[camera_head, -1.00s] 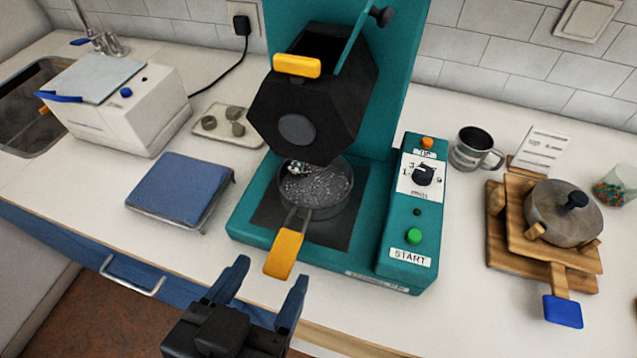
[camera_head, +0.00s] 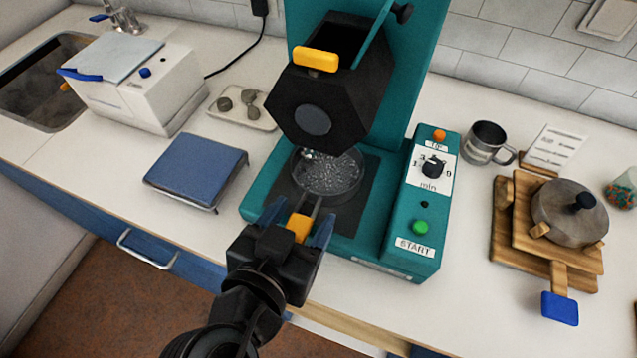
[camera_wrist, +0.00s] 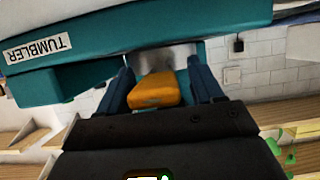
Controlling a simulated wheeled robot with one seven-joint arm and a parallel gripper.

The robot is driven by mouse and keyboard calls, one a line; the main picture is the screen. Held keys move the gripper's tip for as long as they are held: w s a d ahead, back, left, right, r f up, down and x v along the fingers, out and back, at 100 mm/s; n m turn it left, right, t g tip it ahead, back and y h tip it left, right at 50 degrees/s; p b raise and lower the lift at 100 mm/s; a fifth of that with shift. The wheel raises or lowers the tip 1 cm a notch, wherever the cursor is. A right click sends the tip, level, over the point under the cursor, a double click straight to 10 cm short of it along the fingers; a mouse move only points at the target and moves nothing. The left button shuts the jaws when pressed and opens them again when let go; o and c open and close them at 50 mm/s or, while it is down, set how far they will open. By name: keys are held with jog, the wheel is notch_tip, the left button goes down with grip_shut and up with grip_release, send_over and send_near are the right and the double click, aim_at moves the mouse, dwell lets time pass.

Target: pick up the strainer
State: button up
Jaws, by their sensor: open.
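The strainer (camera_head: 331,180) is a round mesh bowl with a metal shaft and a yellow handle (camera_head: 299,227). It sits on the dark mat of the teal tumbler machine, below the tilted black drum, and its handle points toward me. My gripper (camera_head: 298,223) is open, with one blue finger on each side of the handle. In the wrist view the yellow handle (camera_wrist: 155,91) lies between the two fingers (camera_wrist: 162,88). I cannot tell whether the fingers touch it. The strainer's bowl is not clear in the wrist view.
The black drum (camera_head: 330,105) hangs over the strainer. A control panel (camera_head: 420,205) with a START button stands to its right. A blue pad (camera_head: 196,170) lies to the left. A metal mug (camera_head: 487,143) and a lidded pot (camera_head: 570,212) on wooden boards stand at right.

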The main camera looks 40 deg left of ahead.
jog(key=shift+c, duration=0.5)
jog(key=c, duration=1)
jog(key=shift+c, duration=0.2)
jog(key=shift+s+r, duration=0.1)
